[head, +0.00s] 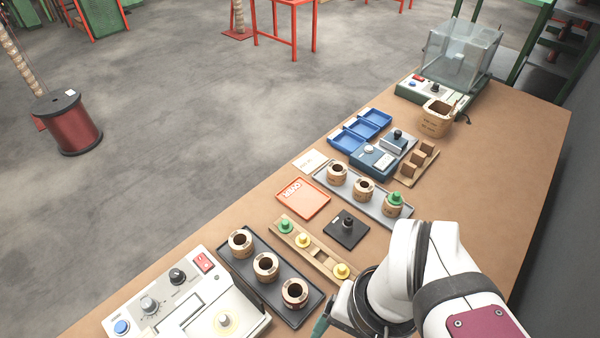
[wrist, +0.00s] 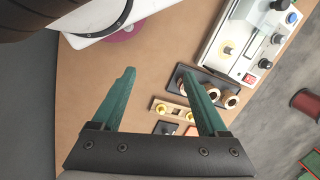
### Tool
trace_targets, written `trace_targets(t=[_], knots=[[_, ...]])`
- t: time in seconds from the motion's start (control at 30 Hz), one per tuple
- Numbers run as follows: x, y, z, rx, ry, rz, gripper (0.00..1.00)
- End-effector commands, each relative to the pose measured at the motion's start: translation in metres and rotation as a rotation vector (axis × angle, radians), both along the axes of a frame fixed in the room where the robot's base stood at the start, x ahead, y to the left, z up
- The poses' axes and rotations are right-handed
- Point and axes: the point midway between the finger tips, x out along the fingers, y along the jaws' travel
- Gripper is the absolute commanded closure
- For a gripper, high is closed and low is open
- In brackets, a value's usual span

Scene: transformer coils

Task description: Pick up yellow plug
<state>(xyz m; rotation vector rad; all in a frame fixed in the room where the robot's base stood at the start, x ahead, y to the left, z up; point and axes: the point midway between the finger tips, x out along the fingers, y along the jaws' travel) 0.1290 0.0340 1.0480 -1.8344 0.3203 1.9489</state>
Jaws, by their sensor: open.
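Two yellow plugs stand in a wooden rack (head: 318,255): one near the middle (head: 303,240) and one at the near end (head: 341,270). A green plug (head: 285,226) stands at the far end. The wrist view shows the two yellow plugs (wrist: 161,108) small between and below the fingertips, one close beside the right finger. My gripper (wrist: 157,72) is open and empty, its green fingers wide apart above the table. In the head view my arm hides most of the gripper; part of a finger shows near the rack's near end.
A dark tray (head: 262,312) with three coils lies left of the rack, beside a control box (head: 185,305). A black block (head: 346,229) and red tray (head: 303,198) lie beyond it. A grey tray (head: 335,197) holds coils, one with a green plug (head: 395,198). Bare table lies at right.

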Motion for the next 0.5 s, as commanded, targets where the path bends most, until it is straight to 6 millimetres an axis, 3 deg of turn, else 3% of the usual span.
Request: trace_targets(t=[0.1, 0.37, 0.47, 0.5], knots=[[0.0, 0.0, 0.0, 0.0, 0.0, 0.0, 0.41], [0.006, 0.0, 0.002, -0.002, -0.006, 0.038, 0.41], [0.05, 0.001, 0.015, -0.019, -0.042, 0.342, 0.41], [0.08, 0.002, 0.02, -0.03, -0.065, 0.545, 0.41]])
